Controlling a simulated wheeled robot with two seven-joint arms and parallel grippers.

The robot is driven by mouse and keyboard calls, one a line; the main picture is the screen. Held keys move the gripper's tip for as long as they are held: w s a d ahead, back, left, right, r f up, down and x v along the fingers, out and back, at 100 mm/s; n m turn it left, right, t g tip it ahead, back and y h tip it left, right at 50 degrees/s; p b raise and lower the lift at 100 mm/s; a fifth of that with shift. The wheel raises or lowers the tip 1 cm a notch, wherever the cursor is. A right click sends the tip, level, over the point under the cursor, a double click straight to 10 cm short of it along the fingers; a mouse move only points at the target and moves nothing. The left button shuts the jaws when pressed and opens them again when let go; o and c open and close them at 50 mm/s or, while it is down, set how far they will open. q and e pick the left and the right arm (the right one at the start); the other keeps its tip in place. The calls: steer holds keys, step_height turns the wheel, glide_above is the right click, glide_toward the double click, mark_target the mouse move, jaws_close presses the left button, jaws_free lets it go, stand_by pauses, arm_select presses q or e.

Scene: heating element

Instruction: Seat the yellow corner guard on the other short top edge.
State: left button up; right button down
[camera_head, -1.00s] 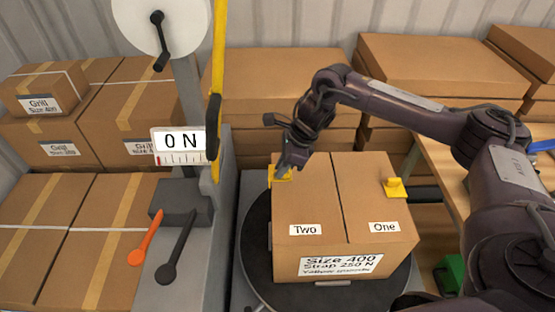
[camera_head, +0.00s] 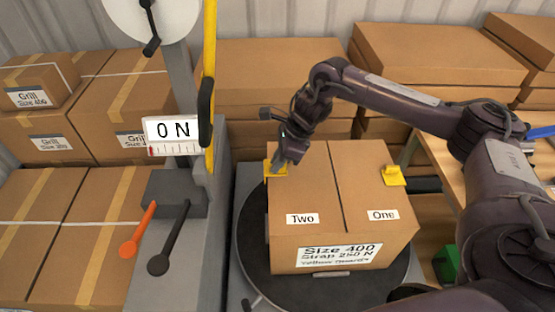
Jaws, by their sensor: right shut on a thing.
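The cardboard box (camera_head: 309,238) labelled "Size 400, Strap 250 N, Yellow guards" sits on the round dark turntable (camera_head: 254,261). One yellow corner guard (camera_head: 393,176) sits on its right short top edge, by the "One" side. A second yellow corner guard (camera_head: 269,172) is at the left short top edge, on the "Two" side. My right gripper (camera_head: 279,164) reaches in from the right over the box and is shut on this left guard. The gripper partly hides the guard, so I cannot tell whether it lies flush on the edge. My left gripper is not in view.
The strapping machine stands left of the box, with a display (camera_head: 173,134) reading "0 N", an orange lever (camera_head: 138,230), a black lever (camera_head: 168,238) and a yellow upright strap (camera_head: 210,70). Stacked cartons (camera_head: 270,75) fill the back. A green object (camera_head: 446,264) lies lower right.

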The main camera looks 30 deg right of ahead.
mark_target(280, 172)
steer(key=shift+f+b, duration=2.2)
steer(key=shift+f, duration=0.65)
steer(key=shift+f, duration=0.15)
steer(key=c, duration=1.3)
jaws_free()
steer(key=shift+c, duration=0.2)
steer(key=b+v, duration=0.1)
steer(key=v, duration=0.7)
steer(key=shift+b, duration=0.4)
steer(key=shift+f, duration=0.1)
